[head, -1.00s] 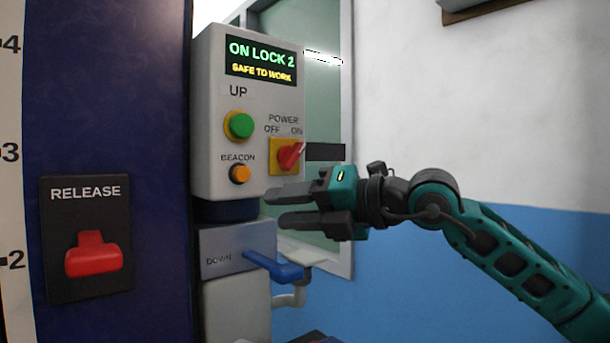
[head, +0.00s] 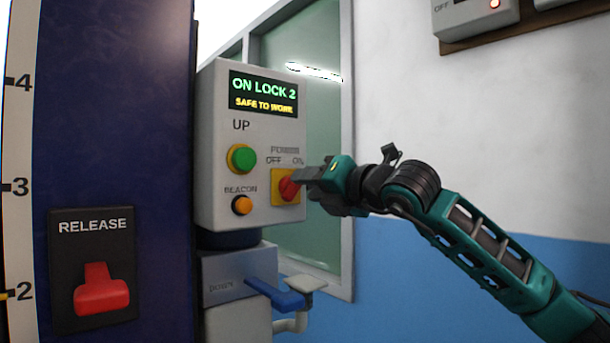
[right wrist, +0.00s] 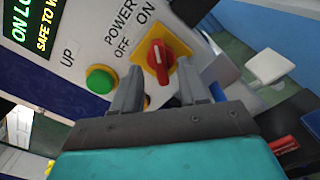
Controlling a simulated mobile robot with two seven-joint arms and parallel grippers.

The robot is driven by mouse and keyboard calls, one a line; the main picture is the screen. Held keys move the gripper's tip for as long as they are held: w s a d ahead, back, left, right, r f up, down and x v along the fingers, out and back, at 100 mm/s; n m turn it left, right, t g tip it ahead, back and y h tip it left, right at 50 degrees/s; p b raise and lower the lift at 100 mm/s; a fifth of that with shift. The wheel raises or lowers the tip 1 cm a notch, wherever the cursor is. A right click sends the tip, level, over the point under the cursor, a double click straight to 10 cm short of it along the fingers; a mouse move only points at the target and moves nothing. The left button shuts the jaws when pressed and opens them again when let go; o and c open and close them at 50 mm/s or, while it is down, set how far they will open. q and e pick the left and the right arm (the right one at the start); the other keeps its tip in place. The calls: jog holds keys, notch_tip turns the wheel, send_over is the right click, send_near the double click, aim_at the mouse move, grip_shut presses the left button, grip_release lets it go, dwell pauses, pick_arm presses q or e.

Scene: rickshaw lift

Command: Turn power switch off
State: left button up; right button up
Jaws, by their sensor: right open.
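The power switch is a red knob (head: 288,189) on a yellow plate (head: 280,198), low right on the grey control box (head: 215,150). OFF and ON are printed above it. In the right wrist view the red knob (right wrist: 161,62) has its upper end toward the ON side. My right gripper (head: 308,183) is open at the switch, coming from the right. In the wrist view its two fingers appear on either side of the knob; I cannot tell whether they touch it. In the head view a finger covers part of the knob. My left gripper is not in view.
The box carries a lit display (head: 264,93) reading ON LOCK 2, SAFE TO WORK, a green UP button (head: 242,158) and an orange BEACON button (head: 242,205). A blue lever (head: 275,294) juts out below. A red release handle (head: 101,290) sits on the blue column at left.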

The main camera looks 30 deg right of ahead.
jog(key=shift+w+a, duration=0.1)
jog(key=shift+w, duration=1)
grip_shut()
